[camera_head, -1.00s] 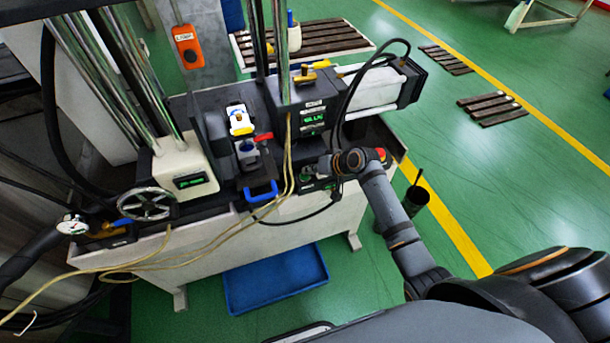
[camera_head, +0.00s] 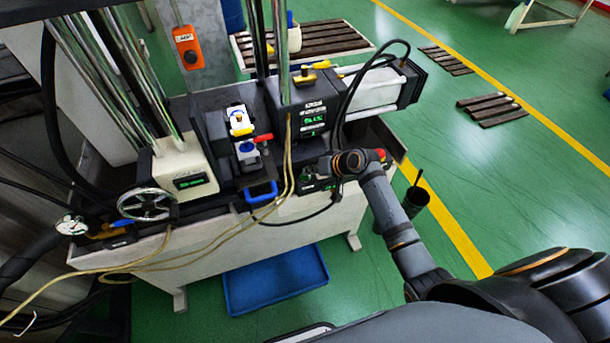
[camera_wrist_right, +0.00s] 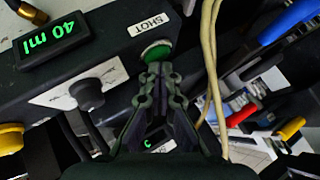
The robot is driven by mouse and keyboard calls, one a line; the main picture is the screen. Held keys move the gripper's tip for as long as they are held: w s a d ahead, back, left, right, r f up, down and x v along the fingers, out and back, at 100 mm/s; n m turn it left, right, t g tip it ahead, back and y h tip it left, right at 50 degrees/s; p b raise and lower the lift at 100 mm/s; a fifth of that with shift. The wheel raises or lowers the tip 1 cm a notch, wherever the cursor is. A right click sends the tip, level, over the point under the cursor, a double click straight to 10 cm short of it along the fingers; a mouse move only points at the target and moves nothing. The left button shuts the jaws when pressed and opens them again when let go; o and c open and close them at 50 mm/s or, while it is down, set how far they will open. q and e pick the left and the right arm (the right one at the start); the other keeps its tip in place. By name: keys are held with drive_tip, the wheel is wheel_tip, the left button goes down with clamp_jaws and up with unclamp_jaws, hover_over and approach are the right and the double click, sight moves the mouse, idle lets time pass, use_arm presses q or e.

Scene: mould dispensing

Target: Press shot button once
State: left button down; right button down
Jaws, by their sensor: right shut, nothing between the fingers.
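The green shot button (camera_wrist_right: 157,51) sits on a dark panel beside a white label reading SHOT in the right wrist view. My right gripper (camera_wrist_right: 160,70) is shut with nothing between its fingers. Its fingertips are at the button's lower edge and overlap it in the picture; I cannot tell whether they touch or press it. In the head view my right gripper (camera_head: 322,166) is at the front of the machine, and the button is not clearly visible there. My left gripper is not in view.
A green 40 ml display (camera_wrist_right: 53,40) and a black knob (camera_wrist_right: 87,94) are on the panel. Yellowish cables (camera_wrist_right: 211,70) hang close beside the gripper. In the head view, a handwheel (camera_head: 146,204) is at left and a blue tray (camera_head: 275,280) lies on the floor.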

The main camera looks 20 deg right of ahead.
drive_tip(key=shift+s+f, duration=0.1)
drive_tip(key=shift+f, duration=0.45)
drive_tip(key=shift+r+p, duration=0.2)
drive_tip(key=shift+p, duration=0.2)
wheel_tip(320, 180, up, 7)
drive_tip(key=p, duration=0.6)
drive_tip(key=shift+f, duration=0.3)
